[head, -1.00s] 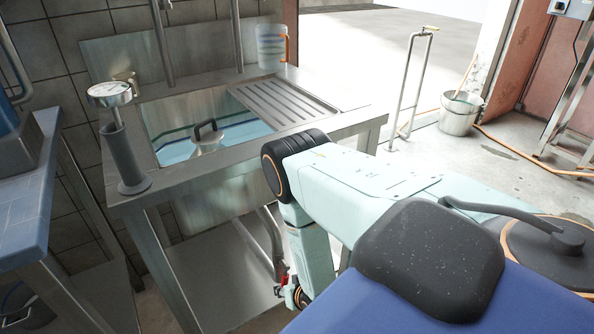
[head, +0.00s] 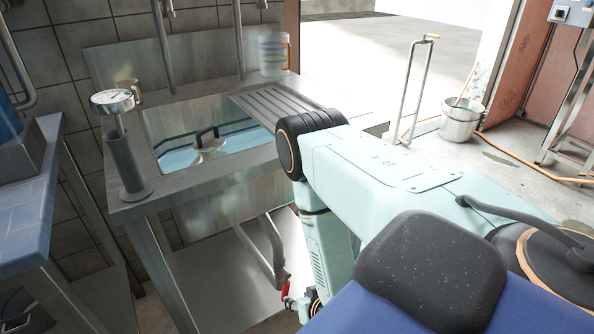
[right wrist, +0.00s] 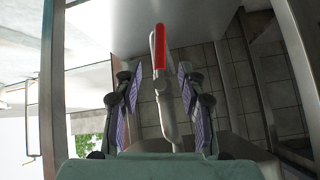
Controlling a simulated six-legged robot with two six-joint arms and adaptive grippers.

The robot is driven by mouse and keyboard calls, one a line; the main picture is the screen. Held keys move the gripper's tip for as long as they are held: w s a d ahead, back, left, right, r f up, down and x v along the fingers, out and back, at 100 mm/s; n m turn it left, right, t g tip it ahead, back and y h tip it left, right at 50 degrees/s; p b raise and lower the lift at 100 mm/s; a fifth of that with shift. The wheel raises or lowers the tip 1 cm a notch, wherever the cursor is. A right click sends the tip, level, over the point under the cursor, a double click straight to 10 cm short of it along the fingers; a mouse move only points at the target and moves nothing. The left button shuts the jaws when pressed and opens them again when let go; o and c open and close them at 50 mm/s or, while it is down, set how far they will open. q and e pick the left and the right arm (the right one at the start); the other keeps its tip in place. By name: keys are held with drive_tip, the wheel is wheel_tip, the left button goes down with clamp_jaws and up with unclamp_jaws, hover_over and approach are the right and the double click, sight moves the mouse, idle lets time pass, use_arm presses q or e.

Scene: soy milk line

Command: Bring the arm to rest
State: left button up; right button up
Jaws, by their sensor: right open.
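My right arm reaches down in front of the sink bench in the head view, and its wrist end is low near the bottom edge. In the right wrist view my right gripper (right wrist: 158,80) is open, with one finger on each side of a red valve handle (right wrist: 160,48) on a grey pipe (right wrist: 168,110). The handle and pipe show in the gap, and nothing appears gripped. The red handle also shows in the head view (head: 285,289), just left of my wrist. The fingers are not clear there. My left gripper is not in view.
The steel sink bench (head: 205,190) holds a gauge on a stand (head: 125,165), a pitcher (head: 272,52) and a basin with a lidded object (head: 208,145). A blue-tiled counter (head: 30,215) stands at the left. A bucket (head: 460,120) stands on open floor at the right.

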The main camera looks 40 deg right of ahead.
drive_tip(key=s+a+f+g+y, duration=0.1)
drive_tip(key=s+a+f+g, duration=0.15)
drive_tip(key=s, duration=0.35)
drive_tip(key=s+a+r+n+g+y+p, duration=0.1)
drive_tip(key=s+a+r+n+g+p, duration=0.3)
drive_tip(key=s+a+r, duration=0.5)
drive_tip(key=shift+s+r+n+g, duration=0.6)
drive_tip(key=shift+s+r+g, duration=0.35)
drive_tip(key=shift+s, duration=0.1)
idle(5.4)
